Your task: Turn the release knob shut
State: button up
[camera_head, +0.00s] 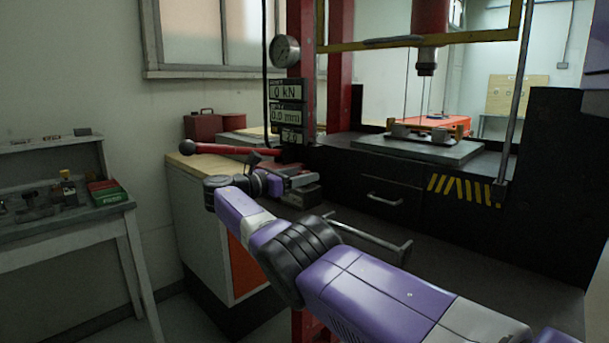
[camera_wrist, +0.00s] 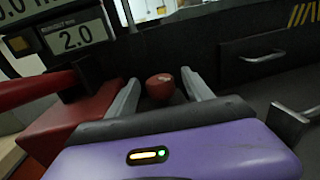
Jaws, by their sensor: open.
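A small round red knob (camera_wrist: 160,87) shows in the wrist view between the two grey fingers of my gripper (camera_wrist: 160,92). The fingers are apart, with a visible gap on each side of the knob. How far the knob reaches in depth between the fingertips is hard to tell. In the head view my gripper (camera_head: 304,181) is beside the red pump block below the readouts, and I cannot make out the knob there.
A red lever (camera_head: 230,149) reaches left over the cabinet top (camera_head: 190,170); it also shows at left in the wrist view (camera_wrist: 30,90). Readouts (camera_head: 287,115) show 0 kN and 0.0 mm. A metal bar handle (camera_head: 375,240) lies right of my arm. The press table (camera_head: 420,148) stands behind.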

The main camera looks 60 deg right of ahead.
jog(key=v, duration=0.6)
jog(key=shift+w+a, duration=0.1)
jog(key=shift+a, duration=0.15)
jog(key=shift+a, duration=0.1)
